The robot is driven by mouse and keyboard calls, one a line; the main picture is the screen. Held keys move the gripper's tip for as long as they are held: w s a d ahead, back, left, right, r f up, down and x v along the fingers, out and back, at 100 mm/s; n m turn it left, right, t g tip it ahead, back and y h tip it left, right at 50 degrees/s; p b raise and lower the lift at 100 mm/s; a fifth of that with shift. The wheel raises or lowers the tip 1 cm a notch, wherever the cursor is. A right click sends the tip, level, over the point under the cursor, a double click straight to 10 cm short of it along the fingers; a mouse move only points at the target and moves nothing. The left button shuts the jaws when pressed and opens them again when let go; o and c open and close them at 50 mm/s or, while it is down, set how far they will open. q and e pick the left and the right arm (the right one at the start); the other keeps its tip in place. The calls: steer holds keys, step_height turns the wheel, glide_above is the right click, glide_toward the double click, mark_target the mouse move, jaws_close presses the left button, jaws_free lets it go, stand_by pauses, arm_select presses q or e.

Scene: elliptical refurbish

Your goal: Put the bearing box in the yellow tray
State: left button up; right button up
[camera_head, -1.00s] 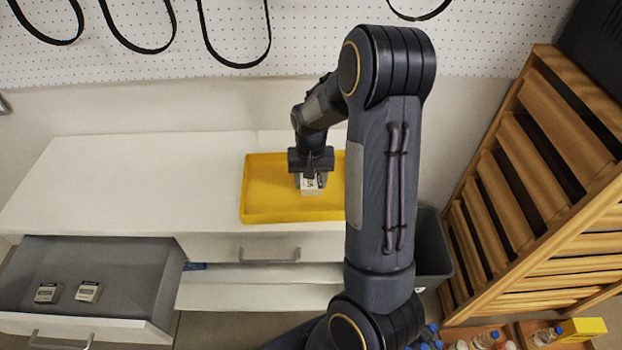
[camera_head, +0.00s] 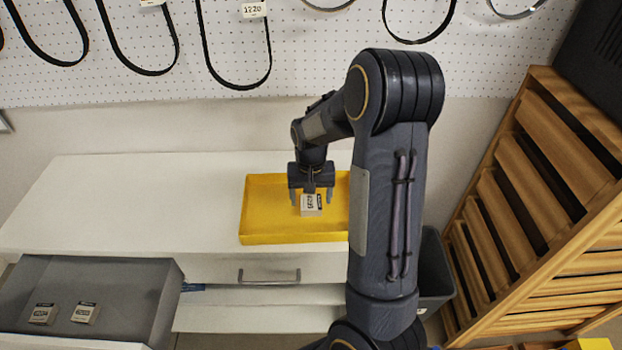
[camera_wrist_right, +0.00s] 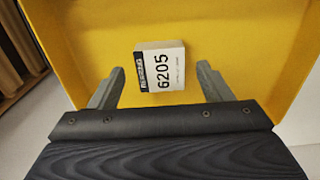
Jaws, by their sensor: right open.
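The bearing box (camera_head: 311,204), small and white with a dark label strip, is in the yellow tray (camera_head: 262,225) on the white bench. In the right wrist view the box (camera_wrist_right: 161,68) reads "BEARING 6205" and rests against the tray's yellow floor. My right gripper (camera_head: 312,197) is over the tray with its fingers apart. In the wrist view the open fingers (camera_wrist_right: 160,88) have clear gaps to either side of the box. My left gripper is not in view.
An open grey drawer (camera_head: 120,290) at lower left holds two similar boxes, one (camera_head: 43,314) beside another (camera_head: 85,313). A wooden slatted rack (camera_head: 530,200) stands at right, with a dark bin (camera_head: 434,270) beside it. The bench top (camera_head: 150,200) left of the tray is clear.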

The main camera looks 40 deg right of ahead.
mark_target(311, 204)
step_height(311, 204, up, 10)
steer(key=s+a+r+n+t+y, duration=0.2)
steer(key=s+a+n, duration=0.1)
steer(key=s+a, duration=0.6)
steer(key=s+a+r+n+t+y, duration=0.1)
steer(key=s+a+r+n+t, duration=0.1)
steer(key=s+a, duration=0.7)
steer(key=shift+r+n+t+y, duration=0.25)
steer(key=shift+n+t+y, duration=0.2)
steer(key=shift+t, duration=0.35)
steer(key=shift+a, duration=0.1)
